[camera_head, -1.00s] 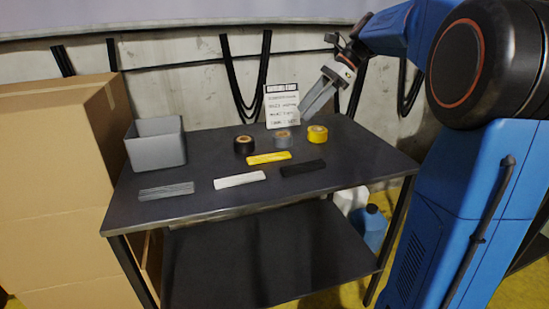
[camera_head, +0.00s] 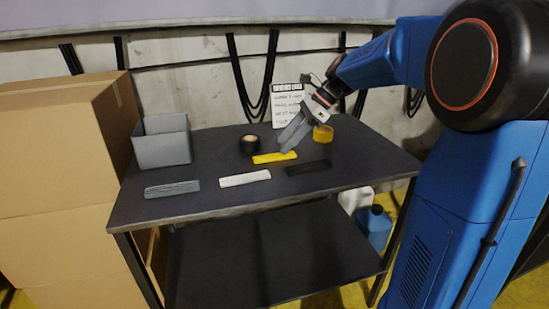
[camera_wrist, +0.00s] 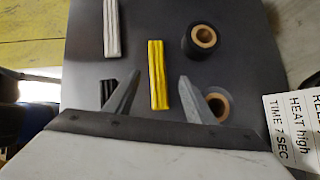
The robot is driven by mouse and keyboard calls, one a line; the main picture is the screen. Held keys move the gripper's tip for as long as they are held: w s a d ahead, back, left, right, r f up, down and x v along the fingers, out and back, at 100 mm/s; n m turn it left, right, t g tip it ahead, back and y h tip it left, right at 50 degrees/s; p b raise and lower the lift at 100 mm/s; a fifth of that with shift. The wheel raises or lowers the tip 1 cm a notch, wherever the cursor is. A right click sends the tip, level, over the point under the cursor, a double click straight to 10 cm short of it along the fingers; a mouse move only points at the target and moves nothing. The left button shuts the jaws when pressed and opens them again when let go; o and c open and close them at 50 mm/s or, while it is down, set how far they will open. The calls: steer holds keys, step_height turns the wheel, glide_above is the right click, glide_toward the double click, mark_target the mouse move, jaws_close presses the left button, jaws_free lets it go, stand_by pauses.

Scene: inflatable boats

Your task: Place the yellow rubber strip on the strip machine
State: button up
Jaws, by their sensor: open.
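The yellow rubber strip (camera_head: 274,158) lies flat on the dark table, between the white strip and the tape rolls. My gripper (camera_head: 287,146) is open and empty, just above and behind the strip in the head view. In the wrist view my gripper's fingers (camera_wrist: 160,82) stand apart on either side of the strip, not closed on it. The strip machine is not seen in these frames.
On the table (camera_head: 225,200) lie a grey strip (camera_head: 172,189), a white strip (camera_head: 245,178) and a black strip (camera_head: 308,168). Black tape (camera_head: 249,145) and yellow tape (camera_head: 323,134) stand behind, with a grey bin (camera_head: 163,148) at left. A sign (camera_head: 287,97) stands at the back.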

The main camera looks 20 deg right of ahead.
mark_target(275, 154)
steer(key=shift+x, duration=1.85)
steer(key=shift+s+d+f, duration=0.1)
steer(key=shift+c, duration=0.4)
steer(key=c, duration=1.1)
jaws_close()
step_height(275, 154, up, 10)
